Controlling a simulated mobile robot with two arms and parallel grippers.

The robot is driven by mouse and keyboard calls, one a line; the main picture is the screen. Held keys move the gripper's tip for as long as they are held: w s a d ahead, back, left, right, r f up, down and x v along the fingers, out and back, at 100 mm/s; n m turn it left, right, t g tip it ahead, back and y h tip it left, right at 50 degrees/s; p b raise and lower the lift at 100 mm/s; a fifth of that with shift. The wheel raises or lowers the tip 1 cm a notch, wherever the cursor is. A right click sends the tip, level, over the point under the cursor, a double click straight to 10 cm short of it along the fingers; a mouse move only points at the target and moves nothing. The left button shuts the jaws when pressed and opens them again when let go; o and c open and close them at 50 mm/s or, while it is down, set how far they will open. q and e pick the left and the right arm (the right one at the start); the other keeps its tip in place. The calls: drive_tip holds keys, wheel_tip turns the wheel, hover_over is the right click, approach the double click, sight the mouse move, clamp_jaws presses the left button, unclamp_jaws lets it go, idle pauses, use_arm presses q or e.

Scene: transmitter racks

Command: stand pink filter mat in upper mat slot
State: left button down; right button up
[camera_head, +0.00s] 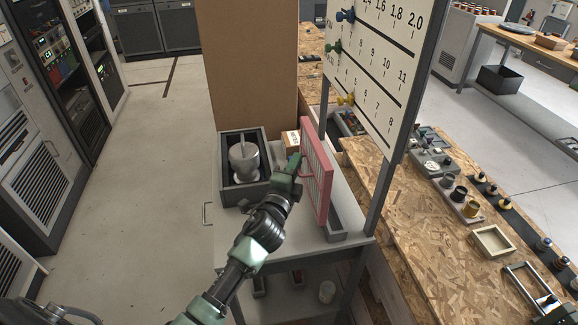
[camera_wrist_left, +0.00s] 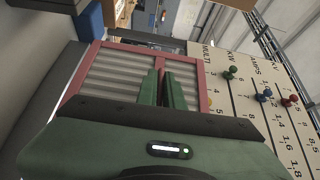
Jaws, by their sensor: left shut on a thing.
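The pink filter mat (camera_head: 318,172) stands upright, seen nearly edge-on, at the right side of a grey cart top (camera_head: 285,222). My left gripper (camera_head: 298,166) is shut on the mat from its left side. In the left wrist view the mat's pink frame (camera_wrist_left: 203,82) and pale ribbed face lie behind the two green fingers (camera_wrist_left: 165,88), which are close together. A grey trough-like slot (camera_head: 336,222) shows below and beside the mat's lower edge. I cannot tell whether that edge is inside it or just above. My right gripper is not in view.
A dark box with a grey pot (camera_head: 244,158) and a small brown carton (camera_head: 291,140) stand on the cart. A white scale board (camera_head: 378,62) on grey posts rises close to the right. An OSB workbench (camera_head: 405,215) with small parts lies beyond. The floor at left is clear.

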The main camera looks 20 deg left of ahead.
sight(309, 164)
use_arm(q)
drive_tip(key=shift+w+d+b, duration=0.35)
drive_tip(key=shift+w+d, duration=0.25)
drive_tip(key=shift+d, duration=0.3)
drive_tip(key=shift+w+d+b, duration=0.35)
drive_tip(key=shift+w+d, duration=0.25)
drive_tip(key=shift+d, duration=0.25)
drive_tip(key=shift+d+f+b, duration=0.1)
drive_tip(key=shift+f+b, duration=0.15)
drive_tip(key=shift+b, duration=0.05)
drive_tip(key=shift+f+b, duration=2.25)
drive_tip(key=shift+f, duration=0.2)
drive_tip(key=c, duration=1.5)
unclamp_jaws()
drive_tip(key=shift+f, duration=0.1)
